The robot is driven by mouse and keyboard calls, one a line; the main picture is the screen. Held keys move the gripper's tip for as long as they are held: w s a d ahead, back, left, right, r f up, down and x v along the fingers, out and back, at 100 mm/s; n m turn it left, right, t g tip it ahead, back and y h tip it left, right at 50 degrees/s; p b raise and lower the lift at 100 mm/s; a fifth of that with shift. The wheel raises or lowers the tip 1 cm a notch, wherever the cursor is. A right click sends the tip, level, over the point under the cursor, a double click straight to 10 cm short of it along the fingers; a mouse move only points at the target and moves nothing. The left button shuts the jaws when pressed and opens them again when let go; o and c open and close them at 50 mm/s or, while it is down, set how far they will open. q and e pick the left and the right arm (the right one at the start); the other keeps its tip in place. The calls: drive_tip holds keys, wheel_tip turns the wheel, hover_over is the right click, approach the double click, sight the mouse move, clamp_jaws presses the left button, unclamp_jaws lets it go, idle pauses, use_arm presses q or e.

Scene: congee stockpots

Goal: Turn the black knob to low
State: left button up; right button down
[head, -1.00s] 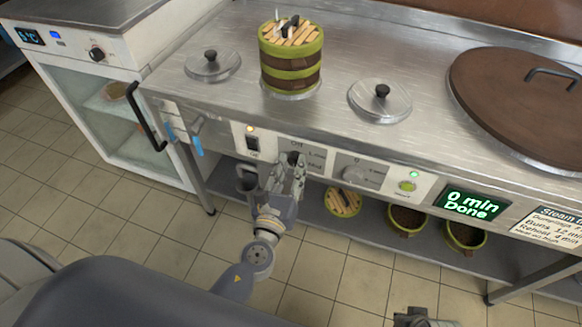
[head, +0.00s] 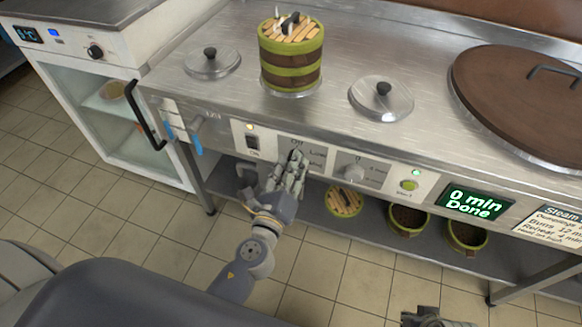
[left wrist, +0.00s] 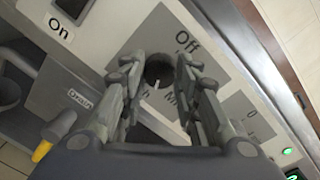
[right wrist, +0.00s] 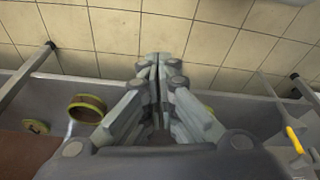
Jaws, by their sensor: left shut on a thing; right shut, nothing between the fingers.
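The black knob (left wrist: 159,68) shows in the left wrist view between my left fingertips, on a grey panel plate with "Off" and a partly hidden "Mi..." label. A light mark on the knob points toward the lower part of that view; its exact setting is unclear. In the head view my left gripper (head: 293,162) reaches the panel from below, shut on the knob, and mostly hides it. My right gripper (right wrist: 158,66) is shut and empty in the right wrist view. It also shows at the bottom of the head view (head: 422,315), away from the panel.
On the panel, a rocker switch (head: 252,141) is left of the knob, and a grey knob (head: 354,172), green button (head: 408,185) and "0 min Done" display (head: 474,202) are right. A steamer (head: 291,62) and lids stand above. Steamer baskets (head: 407,218) sit on the lower shelf.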

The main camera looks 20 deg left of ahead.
use_arm(q)
drive_tip(key=shift+a+f+n+h+p, duration=0.1)
drive_tip(key=shift+n+h+p, duration=0.45)
drive_tip(key=shift+n, duration=3.85)
drive_tip(key=shift+a+n+h+p, duration=0.15)
drive_tip(key=shift+n+p, duration=0.75)
drive_tip(key=shift+n, duration=3.5)
use_arm(e)
wheel_tip(320, 180, down, 10)
drive_tip(key=shift+s+r+g, duration=0.2)
drive_tip(key=shift+s+g, duration=0.1)
use_arm(q)
drive_tip(key=shift+d, duration=0.1)
drive_tip(key=o, duration=1.1)
use_arm(e)
drive_tip(key=shift+a, duration=0.1)
